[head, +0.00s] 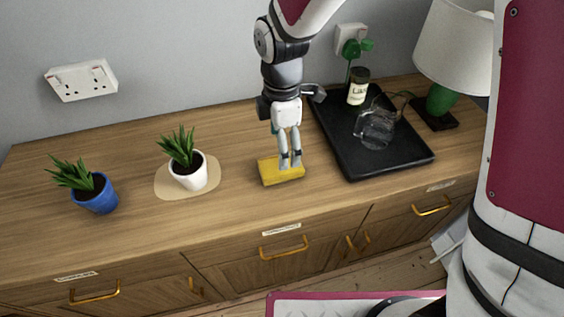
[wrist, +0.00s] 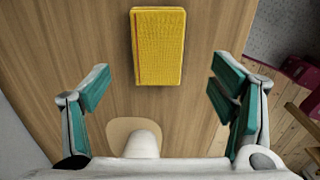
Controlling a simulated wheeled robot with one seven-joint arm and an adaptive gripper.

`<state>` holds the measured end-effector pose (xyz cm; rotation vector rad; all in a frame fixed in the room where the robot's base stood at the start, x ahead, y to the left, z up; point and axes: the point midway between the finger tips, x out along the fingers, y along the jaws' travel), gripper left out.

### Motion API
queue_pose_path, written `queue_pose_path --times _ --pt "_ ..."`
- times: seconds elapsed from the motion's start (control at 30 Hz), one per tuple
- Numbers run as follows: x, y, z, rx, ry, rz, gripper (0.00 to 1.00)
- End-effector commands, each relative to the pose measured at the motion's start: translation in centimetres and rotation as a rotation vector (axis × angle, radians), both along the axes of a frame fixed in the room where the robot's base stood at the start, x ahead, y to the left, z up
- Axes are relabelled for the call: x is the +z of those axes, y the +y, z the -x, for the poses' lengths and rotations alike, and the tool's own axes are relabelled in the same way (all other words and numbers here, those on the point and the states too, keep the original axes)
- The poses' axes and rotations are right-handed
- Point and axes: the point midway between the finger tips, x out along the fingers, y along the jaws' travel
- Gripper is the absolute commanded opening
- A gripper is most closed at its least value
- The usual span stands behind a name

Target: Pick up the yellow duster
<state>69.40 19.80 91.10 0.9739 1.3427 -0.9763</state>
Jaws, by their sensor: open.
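The yellow duster (head: 270,173) is a flat rectangular block lying on the wooden sideboard top, near its front edge, left of the black tray. In the wrist view the duster (wrist: 159,46) lies at the top centre, ahead of the fingertips. My gripper (head: 290,164) points down over the duster in the head view and hides part of it. In the wrist view my gripper (wrist: 160,90) is open and empty, its teal-padded fingers wide apart. I cannot tell the exact height of the fingertips above the duster.
A white potted plant (head: 188,172) on a pale mat (head: 163,186) and a blue potted plant (head: 95,194) stand to the left. The black tray (head: 399,164) holds a glass jug (head: 375,131) and a labelled jar (head: 358,88). A lamp (head: 447,45) stands at right.

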Motion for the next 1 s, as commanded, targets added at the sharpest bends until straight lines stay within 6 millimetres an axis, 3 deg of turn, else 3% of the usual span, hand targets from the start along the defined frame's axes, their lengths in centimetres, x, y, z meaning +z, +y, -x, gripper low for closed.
queue_pose_path --times 0.33,0.6,0.93,1.0 --pt "-3.0 0.0 0.0 0.000 0.001 0.000 0.78" --pt "-6.7 0.1 -0.2 -0.001 0.001 0.000 0.78" --pt "-7.3 0.1 -0.3 -0.001 -0.002 -0.001 0.78" --pt "-7.2 0.1 -0.3 -0.001 -0.002 -0.001 0.62"
